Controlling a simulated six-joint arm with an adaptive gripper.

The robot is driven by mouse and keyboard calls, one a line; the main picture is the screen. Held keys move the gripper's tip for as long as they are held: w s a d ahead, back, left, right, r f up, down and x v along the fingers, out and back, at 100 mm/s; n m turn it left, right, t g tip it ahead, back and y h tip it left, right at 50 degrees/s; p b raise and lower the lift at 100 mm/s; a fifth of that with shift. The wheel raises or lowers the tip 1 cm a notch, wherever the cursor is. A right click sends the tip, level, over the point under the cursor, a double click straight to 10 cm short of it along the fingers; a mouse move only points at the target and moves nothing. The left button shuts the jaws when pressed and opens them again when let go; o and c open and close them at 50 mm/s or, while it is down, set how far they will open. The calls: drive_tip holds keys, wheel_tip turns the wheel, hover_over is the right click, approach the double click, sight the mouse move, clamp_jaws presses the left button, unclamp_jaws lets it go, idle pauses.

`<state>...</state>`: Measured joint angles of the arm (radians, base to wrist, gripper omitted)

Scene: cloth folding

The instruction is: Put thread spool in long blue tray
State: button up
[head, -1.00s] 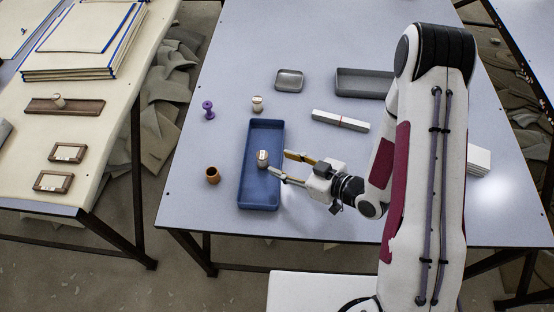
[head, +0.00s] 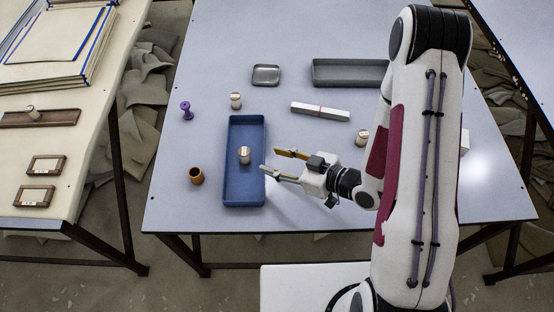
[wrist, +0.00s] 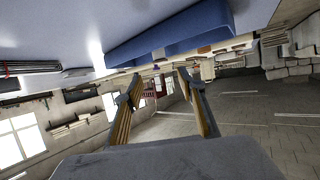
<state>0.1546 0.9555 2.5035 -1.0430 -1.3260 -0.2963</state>
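The long blue tray (head: 246,190) lies left of the middle of the table. A pale thread spool (head: 244,155) stands inside it, around the middle of its length, resting on the floor of the tray as far as I can see. My gripper (head: 272,164) is just right of the tray, with its two fingers spread and nothing between them. The fingers are apart from the spool. In the wrist view the open fingers (wrist: 158,90) are empty, and the blue tray (wrist: 180,32) shows above them.
A similar pale spool (head: 235,100), a purple spool (head: 187,110) and a brown cup (head: 196,175) stand around the tray. A white box (head: 320,111), a small grey tray (head: 265,75) and a longer grey tray (head: 350,73) lie behind. Another pale piece (head: 362,137) is beside my arm.

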idle(0.3)
drive_tip(key=w+d+r+h, duration=0.6)
drive_tip(key=w+d+r, duration=0.1)
drive_tip(key=d, duration=0.3)
drive_tip(key=s+d+r+m+h, duration=0.2)
drive_tip(key=d+r+m+h, duration=0.25)
drive_tip(key=d+r, duration=0.4)
drive_tip(key=s+d+r+m+h, duration=0.15)
drive_tip(key=s+r+m, duration=0.25)
drive_tip(key=s+r, duration=0.6)
drive_tip(key=s+a+r+m+g, duration=0.1)
drive_tip(key=s+a+r, duration=0.1)
drive_tip(key=s, duration=0.4)
drive_tip(key=s+a+r+m+g, duration=0.1)
drive_tip(key=s+r, duration=0.1)
drive_tip(key=s, duration=0.5)
drive_tip(key=shift+s+a+m+y, duration=0.25)
drive_tip(key=shift+a+m+y, duration=0.1)
drive_tip(key=shift+a+y, duration=0.05)
